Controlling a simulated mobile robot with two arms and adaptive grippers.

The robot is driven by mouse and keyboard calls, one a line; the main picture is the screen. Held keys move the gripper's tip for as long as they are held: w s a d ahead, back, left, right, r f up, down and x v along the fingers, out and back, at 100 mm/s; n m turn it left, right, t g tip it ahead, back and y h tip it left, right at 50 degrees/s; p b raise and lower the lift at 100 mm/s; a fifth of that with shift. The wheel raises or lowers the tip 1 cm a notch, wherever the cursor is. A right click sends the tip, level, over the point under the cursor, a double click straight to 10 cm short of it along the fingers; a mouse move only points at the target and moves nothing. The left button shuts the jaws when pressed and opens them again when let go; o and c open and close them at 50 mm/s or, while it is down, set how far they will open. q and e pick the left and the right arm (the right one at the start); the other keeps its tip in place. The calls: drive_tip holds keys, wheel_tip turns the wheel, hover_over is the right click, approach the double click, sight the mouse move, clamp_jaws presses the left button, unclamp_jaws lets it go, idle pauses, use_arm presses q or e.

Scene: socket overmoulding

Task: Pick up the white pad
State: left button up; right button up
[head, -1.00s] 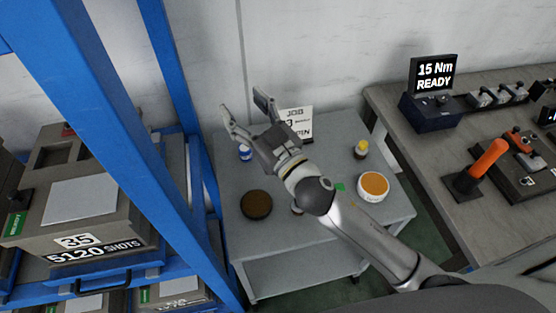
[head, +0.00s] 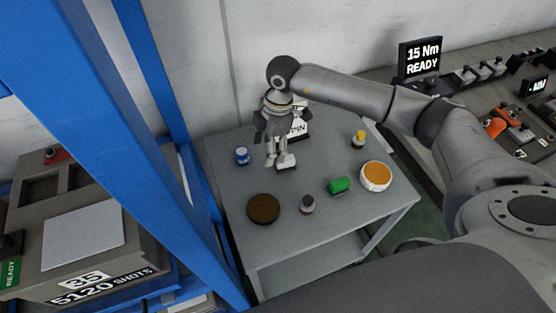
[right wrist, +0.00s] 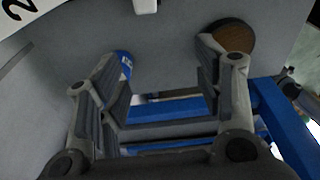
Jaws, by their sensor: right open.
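The white pad (head: 288,161) is a small pale block on the grey table, close beside my right gripper's fingertips in the head view. In the right wrist view, only a piece of the white pad (right wrist: 146,5) shows at the top edge, beyond the fingers. My right gripper (head: 276,153) points down over the table. In the right wrist view its two fingers (right wrist: 160,78) are spread apart with nothing between them. I cannot tell whether a fingertip touches the pad. My left gripper is not in view.
On the table (head: 225,178) are a blue jar (head: 242,156), a brown disc (head: 264,208), a small dark-and-white bottle (head: 307,204), a green block (head: 339,186), an orange-topped tub (head: 376,176) and a yellow-capped bottle (head: 359,139). A job sign (head: 299,125) stands behind. A blue frame (head: 178,150) rises left.

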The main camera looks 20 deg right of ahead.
drive_tip(key=shift+m+h, duration=0.5)
drive_tip(key=shift+h, duration=0.4)
drive_tip(key=d, duration=0.2)
drive_tip(key=w+d, duration=0.1)
drive_tip(key=d, duration=0.1)
drive_tip(key=shift+d+r, duration=0.1)
drive_tip(key=shift+r, duration=0.2)
hover_over(285, 161)
drive_tip(key=w, duration=0.1)
wheel_tip(285, 161, down, 4)
drive_tip(key=shift+w+d+f+p, duration=0.1)
drive_tip(key=shift+f+p, duration=0.1)
drive_tip(key=shift+p, duration=0.2)
drive_tip(key=f, duration=0.2)
drive_tip(key=f+p, duration=0.1)
drive_tip(key=f, duration=0.2)
drive_tip(key=shift+s+d+f+p, duration=0.15)
drive_tip(key=shift+s+f+p, duration=0.05)
drive_tip(key=shift+f+p, duration=0.1)
drive_tip(key=shift+f, duration=0.3)
drive_tip(key=shift+c, duration=0.2)
drive_tip(key=c, duration=1.1)
drive_tip(key=shift+r, duration=0.1)
